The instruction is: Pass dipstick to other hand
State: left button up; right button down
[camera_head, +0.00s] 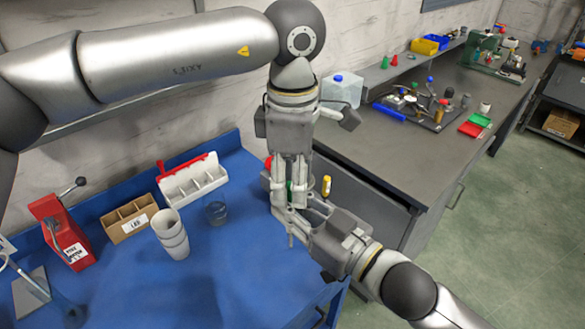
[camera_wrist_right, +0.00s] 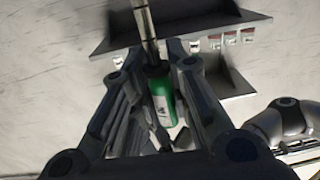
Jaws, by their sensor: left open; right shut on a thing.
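The dipstick appears to be the piece with a green, labelled body (camera_wrist_right: 160,97) and a silver-and-dark shaft between my right fingers in the right wrist view. In the head view its green part (camera_head: 290,188) shows as a small patch, and a grey tip points down below the grippers. My right gripper (camera_head: 288,208) comes from the lower right and is shut on it; its fingers also show in the wrist view (camera_wrist_right: 155,110). My left gripper (camera_head: 290,180) points down from above, open, its fingers close around the green part. Contact there is hidden.
A yellow item (camera_head: 326,186) stands just right of the grippers. The grey bench (camera_head: 400,150) is behind right.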

pick_arm(q)
grip_shut()
pick_arm(e)
jog(key=c, duration=1.3)
grip_release()
